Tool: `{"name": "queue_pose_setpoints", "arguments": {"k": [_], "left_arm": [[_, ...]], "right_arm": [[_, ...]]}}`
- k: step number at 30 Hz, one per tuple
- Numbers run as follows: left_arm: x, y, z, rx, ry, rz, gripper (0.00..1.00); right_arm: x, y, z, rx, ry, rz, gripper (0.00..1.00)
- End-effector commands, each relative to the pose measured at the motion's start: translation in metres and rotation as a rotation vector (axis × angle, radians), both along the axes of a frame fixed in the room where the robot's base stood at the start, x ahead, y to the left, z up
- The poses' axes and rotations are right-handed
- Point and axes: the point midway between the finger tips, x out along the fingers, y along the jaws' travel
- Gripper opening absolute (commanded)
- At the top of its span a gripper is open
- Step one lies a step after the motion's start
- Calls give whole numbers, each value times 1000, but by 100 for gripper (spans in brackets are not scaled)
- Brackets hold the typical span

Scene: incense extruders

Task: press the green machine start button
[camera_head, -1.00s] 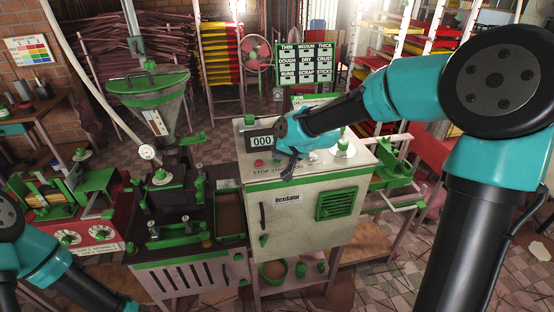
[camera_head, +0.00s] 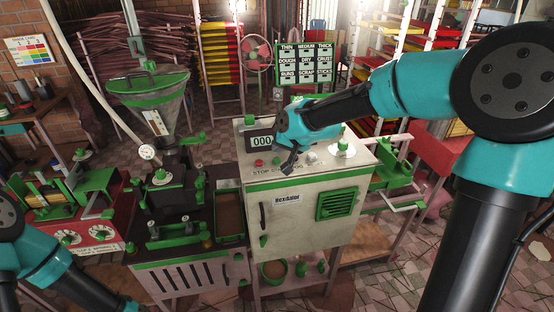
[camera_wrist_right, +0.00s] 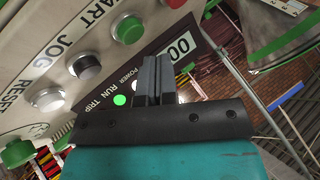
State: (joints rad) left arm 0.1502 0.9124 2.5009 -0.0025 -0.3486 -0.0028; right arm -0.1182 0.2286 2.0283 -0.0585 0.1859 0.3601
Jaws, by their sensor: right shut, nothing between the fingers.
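The green start button (camera_head: 277,160) sits on the sloped control panel of the white cabinet (camera_head: 290,225), right of the red stop button (camera_head: 259,163). In the right wrist view the green button (camera_wrist_right: 128,29) stands beside partly cut-off "START" lettering, next to the red button (camera_wrist_right: 175,4).
More knobs sit right of the start button, including a dark one (camera_wrist_right: 83,66) and a white one (camera_wrist_right: 46,98). A digital display (camera_head: 262,141) is above the buttons. A dark machine bench (camera_head: 190,225) with a hopper (camera_head: 150,90) stands left.

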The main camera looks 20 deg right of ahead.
Motion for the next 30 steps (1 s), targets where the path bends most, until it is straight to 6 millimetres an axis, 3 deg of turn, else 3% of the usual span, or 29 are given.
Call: {"name": "queue_pose_setpoints", "arguments": {"k": [16,30], "left_arm": [[0,0,0,0,0,0,62],[0,0,0,0,0,0,62]], "right_arm": [[0,0,42,1,-2,-1,0],[0,0,45,1,0,-1,0]]}}
